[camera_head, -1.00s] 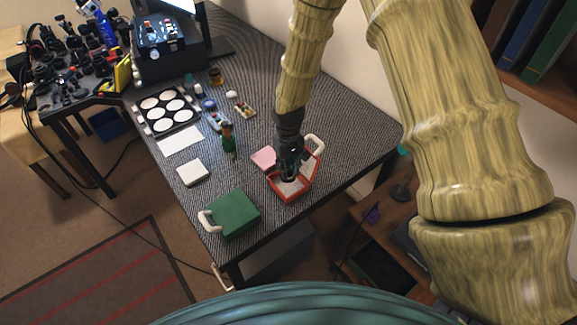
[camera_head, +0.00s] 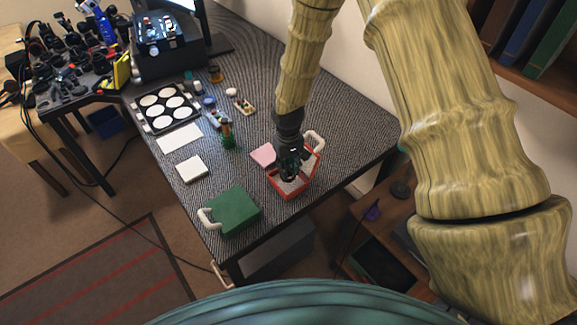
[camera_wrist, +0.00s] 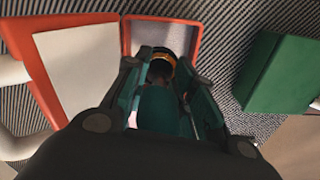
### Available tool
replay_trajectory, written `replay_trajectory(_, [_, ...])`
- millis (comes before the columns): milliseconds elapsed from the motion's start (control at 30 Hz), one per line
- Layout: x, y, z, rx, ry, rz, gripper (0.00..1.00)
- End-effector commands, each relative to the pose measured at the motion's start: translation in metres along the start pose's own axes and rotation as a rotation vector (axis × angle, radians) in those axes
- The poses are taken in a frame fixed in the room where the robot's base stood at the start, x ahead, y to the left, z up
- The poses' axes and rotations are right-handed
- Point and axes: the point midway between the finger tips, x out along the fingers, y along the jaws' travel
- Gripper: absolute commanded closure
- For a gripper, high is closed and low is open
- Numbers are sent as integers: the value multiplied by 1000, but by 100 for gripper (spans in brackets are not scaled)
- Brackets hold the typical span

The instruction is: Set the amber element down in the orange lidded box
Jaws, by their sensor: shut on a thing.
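The orange lidded box (camera_head: 296,192) stands open near the right front edge of the table, with its lid raised on the far side. In the wrist view its rim (camera_wrist: 127,36) and its lid (camera_wrist: 75,60) show to the left and ahead. My gripper (camera_head: 287,176) points down at the box opening. In the wrist view my gripper (camera_wrist: 165,85) is shut on the amber element (camera_wrist: 162,54), a round dark piece with an amber band. The element appears over or within the box opening; its exact height above the box floor cannot be told.
A closed green box (camera_head: 236,212) with a white handle stands to the left and also shows in the wrist view (camera_wrist: 283,73). A pink pad (camera_head: 263,155), a white block (camera_head: 192,169) and a green bottle (camera_head: 228,136) are nearby.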

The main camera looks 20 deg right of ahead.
Motion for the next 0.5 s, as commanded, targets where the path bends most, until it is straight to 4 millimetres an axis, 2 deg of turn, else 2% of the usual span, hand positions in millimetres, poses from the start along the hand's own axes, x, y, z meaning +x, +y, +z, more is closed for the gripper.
replay_trajectory(500, [12, 0, 0, 0, 1, 0, 96])
